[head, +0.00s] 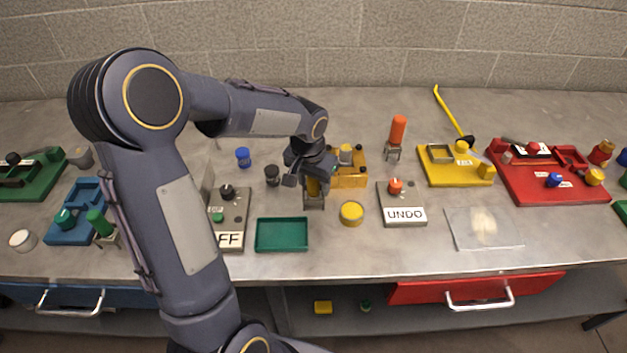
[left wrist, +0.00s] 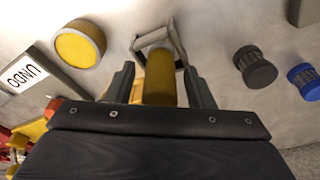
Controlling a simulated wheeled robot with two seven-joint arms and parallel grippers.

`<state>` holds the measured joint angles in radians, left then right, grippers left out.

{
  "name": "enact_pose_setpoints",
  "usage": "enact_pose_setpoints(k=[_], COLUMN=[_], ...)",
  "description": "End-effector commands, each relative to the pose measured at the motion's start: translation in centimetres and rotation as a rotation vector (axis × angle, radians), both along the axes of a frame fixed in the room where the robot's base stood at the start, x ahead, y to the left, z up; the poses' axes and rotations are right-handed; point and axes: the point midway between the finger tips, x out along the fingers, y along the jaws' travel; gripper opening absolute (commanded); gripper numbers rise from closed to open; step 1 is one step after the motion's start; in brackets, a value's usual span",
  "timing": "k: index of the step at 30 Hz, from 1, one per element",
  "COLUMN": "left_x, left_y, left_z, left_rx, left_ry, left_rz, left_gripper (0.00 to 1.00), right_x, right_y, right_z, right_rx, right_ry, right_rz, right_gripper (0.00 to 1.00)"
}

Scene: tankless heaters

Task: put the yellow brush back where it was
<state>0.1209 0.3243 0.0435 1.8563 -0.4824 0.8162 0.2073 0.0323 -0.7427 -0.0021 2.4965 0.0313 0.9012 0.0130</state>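The yellow brush shows as a thick yellow handle (head: 313,187), upright at a small metal stand (head: 314,203) in the middle of the table. In the left wrist view the handle (left wrist: 160,78) stands between my fingers, with the stand's metal frame (left wrist: 160,40) around its far end. My left gripper (head: 311,178) reaches down over the handle. Its fingers (left wrist: 160,85) are apart, with a gap on each side of the handle. The brush's lower end is hidden. My right gripper is not in view.
Black (head: 272,175) and blue (head: 243,157) caps lie left. An orange handle (head: 397,130) stands behind right.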

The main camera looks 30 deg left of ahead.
Motion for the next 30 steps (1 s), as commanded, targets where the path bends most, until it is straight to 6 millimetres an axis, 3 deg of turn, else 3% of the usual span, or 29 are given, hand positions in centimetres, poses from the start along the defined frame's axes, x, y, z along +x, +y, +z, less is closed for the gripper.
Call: enact_pose_setpoints(k=[9,21,30], left_x=[0.0,-1.4,-2.5], left_y=[0.0,0.0,-0.1], left_z=[1.0,9.1,12.3], left_rx=[0.001,0.000,-0.007], left_ry=[-0.002,-0.006,-0.007], left_rz=[0.000,0.001,0.002], left_gripper=[0.49,0.49,0.49], right_x=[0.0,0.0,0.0], right_y=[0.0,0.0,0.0], right_z=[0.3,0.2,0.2], right_rx=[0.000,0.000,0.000], right_ry=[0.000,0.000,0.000], right_rz=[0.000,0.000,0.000], right_gripper=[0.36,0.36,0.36])
